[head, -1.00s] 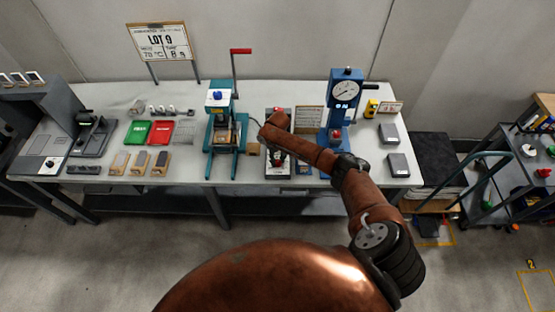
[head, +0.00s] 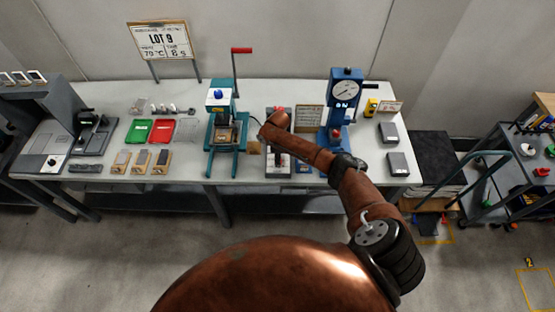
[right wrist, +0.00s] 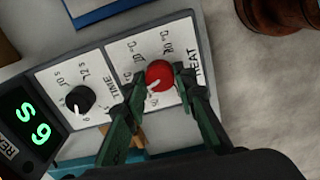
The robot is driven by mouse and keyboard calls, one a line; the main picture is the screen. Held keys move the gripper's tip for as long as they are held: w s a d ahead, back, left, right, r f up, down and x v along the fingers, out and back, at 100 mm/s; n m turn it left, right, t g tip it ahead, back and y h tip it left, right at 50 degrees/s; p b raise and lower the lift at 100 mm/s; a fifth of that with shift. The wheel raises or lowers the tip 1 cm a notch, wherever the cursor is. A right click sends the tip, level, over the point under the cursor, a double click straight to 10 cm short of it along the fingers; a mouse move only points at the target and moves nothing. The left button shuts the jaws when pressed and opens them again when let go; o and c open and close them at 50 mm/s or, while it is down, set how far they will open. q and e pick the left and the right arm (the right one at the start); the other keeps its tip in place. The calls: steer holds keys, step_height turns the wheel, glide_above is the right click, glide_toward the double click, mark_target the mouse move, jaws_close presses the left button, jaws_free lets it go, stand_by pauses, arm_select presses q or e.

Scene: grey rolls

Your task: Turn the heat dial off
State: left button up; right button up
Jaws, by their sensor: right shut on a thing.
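The heat dial (right wrist: 160,75) is a round red knob with a white pointer mark, on a white panel lettered HEAT with temperature marks around it. In the right wrist view its mark points toward the lower left. My right gripper (right wrist: 161,82) has its two dark green fingers on either side of the knob, shut on it. In the head view the control box (head: 279,167) lies on the bench under my right forearm, and my arm hides the dial and most of the gripper. My left gripper is not in view.
A black TIME knob (right wrist: 80,98) and a green-digit display (right wrist: 32,132) share the box. A teal press (head: 221,133) stands left of it and a blue gauge stand (head: 345,112) right. Red (head: 162,131) and green trays lie further left.

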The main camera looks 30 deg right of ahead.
steer(key=n, duration=0.5)
steer(key=shift+d+n+b, duration=0.1)
steer(key=shift+n+b, duration=0.2)
steer(key=shift+b, duration=0.05)
steer(key=n+b, duration=0.1)
steer(key=n, duration=0.3)
steer(key=shift+r, duration=0.1)
steer(key=n+b, duration=0.1)
steer(key=n, duration=0.4)
steer(key=shift+w+n, duration=0.1)
steer(key=shift+n, duration=0.3)
steer(key=n+b, duration=0.1)
steer(key=n, duration=0.2)
steer(key=shift+r+n+b, duration=0.15)
steer(key=shift+n+b, duration=0.2)
steer(key=shift+n, duration=0.55)
steer(key=shift+w, duration=0.1)
steer(key=o, duration=0.9)
steer(key=shift+c, duration=0.2)
steer(key=o, duration=0.3)
